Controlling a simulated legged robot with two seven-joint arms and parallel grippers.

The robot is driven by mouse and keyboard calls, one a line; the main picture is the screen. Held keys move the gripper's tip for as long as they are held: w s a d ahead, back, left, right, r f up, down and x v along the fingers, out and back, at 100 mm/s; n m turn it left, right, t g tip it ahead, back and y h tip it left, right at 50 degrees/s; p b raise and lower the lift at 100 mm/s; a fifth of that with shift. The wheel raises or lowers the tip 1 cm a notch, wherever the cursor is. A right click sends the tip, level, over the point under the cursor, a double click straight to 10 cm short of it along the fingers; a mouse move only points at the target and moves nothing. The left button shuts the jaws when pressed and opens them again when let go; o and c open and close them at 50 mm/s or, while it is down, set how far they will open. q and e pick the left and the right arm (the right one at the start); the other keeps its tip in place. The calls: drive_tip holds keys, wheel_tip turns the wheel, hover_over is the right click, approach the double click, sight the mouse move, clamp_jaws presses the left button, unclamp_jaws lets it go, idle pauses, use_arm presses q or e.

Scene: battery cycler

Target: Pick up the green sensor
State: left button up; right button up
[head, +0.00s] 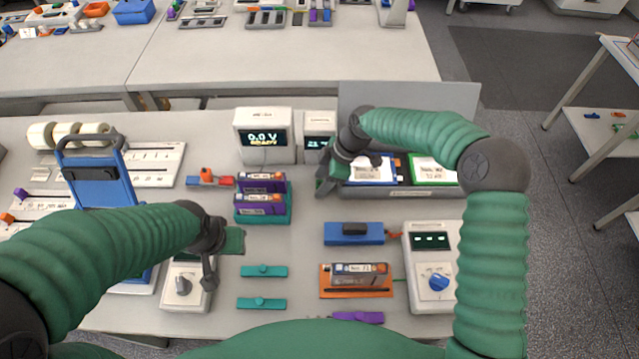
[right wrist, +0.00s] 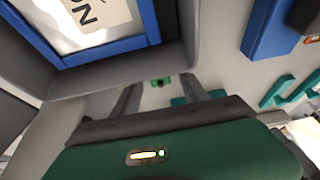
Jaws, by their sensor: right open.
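A small green block with a dark middle, which looks like the green sensor (right wrist: 160,82), lies on the pale table surface in the right wrist view. It shows between and beyond the two grey fingers of my right gripper (right wrist: 158,98), which is open and apart from it. In the head view my right gripper (head: 326,185) hangs beside the left end of the grey tray; I cannot make out the sensor there, and the gripper may hide it. My left gripper (head: 224,262) is over the front left of the table, with its jaws unclear.
A grey tray (head: 400,192) with blue and green framed cards stands right of my right gripper. Purple-labelled packs (head: 262,183) in a teal holder stand to the left. A blue block (head: 353,233), teal bars (head: 264,271) and a meter (head: 432,245) lie nearer.

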clamp_jaws()
drive_tip(key=shift+r, duration=0.1)
idle(0.4)
